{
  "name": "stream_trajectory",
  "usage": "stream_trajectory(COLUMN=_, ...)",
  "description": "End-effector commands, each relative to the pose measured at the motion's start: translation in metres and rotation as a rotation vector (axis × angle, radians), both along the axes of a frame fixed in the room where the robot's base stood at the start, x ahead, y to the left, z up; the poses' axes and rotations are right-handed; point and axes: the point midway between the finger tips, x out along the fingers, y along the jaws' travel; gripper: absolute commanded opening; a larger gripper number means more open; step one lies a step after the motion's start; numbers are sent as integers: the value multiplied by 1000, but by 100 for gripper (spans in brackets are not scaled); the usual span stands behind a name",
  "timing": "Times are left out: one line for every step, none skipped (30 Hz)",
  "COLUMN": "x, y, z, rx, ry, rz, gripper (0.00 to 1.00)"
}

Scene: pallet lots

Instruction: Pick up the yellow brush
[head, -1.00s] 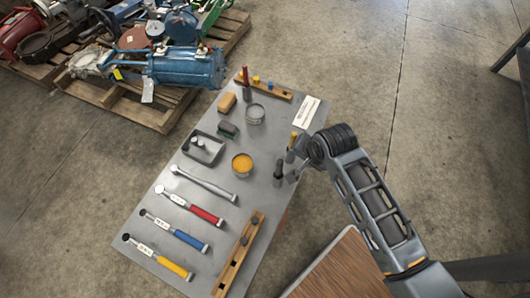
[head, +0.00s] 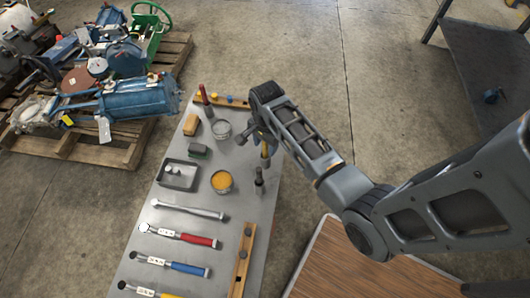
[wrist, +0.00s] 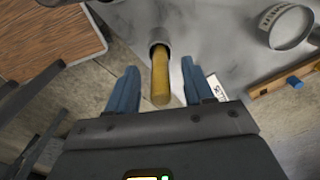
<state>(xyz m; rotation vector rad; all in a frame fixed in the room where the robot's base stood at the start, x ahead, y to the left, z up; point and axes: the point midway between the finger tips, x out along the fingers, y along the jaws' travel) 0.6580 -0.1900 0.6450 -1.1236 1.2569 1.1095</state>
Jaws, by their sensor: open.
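The yellow brush (head: 264,151) stands upright near the right edge of the grey table, partly hidden by my gripper in the head view. In the wrist view its yellow handle (wrist: 161,78) points toward the camera out of a grey collar. My gripper (wrist: 160,88) is open, with one blue finger on each side of the handle and gaps visible between. In the head view my gripper (head: 257,134) is at the brush's upper part. The brush's lower end is hidden.
A dark upright item (head: 259,181) stands close by. A wooden-topped table (head: 340,265) is at the lower right.

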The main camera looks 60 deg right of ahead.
Motion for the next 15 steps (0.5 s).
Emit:
stream_trajectory(x=0, y=-1, z=-8, rx=1, ry=2, rz=-1, gripper=52)
stream_trajectory(x=0, y=0, z=-12, rx=1, ry=2, rz=0, gripper=52)
stream_trajectory(x=0, y=0, z=-17, rx=1, ry=2, rz=0, gripper=52)
stream_trajectory(x=0, y=0, z=-19, rx=0, ry=1, rz=1, gripper=52)
stream_trajectory(x=0, y=0, z=-21, rx=0, ry=0, rz=1, gripper=52)
stream_trajectory(x=0, y=0, z=-23, rx=0, ry=1, rz=1, gripper=52)
stream_trajectory(x=0, y=0, z=-24, rx=0, ry=1, rz=1, gripper=52)
stream_trajectory(x=0, y=0, z=-25, rx=0, ry=0, rz=1, gripper=52)
stream_trajectory(x=0, y=0, z=-25, rx=0, ry=0, rz=1, gripper=52)
stream_trajectory(x=0, y=0, z=-25, rx=0, ry=-1, rz=1, gripper=52)
stream_trajectory(x=0, y=0, z=-25, rx=0, ry=-1, rz=1, gripper=52)
stream_trajectory(x=0, y=0, z=-24, rx=0, ry=-1, rz=1, gripper=52)
stream_trajectory(x=0, y=0, z=-24, rx=0, ry=-1, rz=1, gripper=52)
stream_trajectory(x=0, y=0, z=-24, rx=0, ry=-1, rz=1, gripper=51)
stream_trajectory(x=0, y=0, z=-24, rx=0, ry=-1, rz=1, gripper=47)
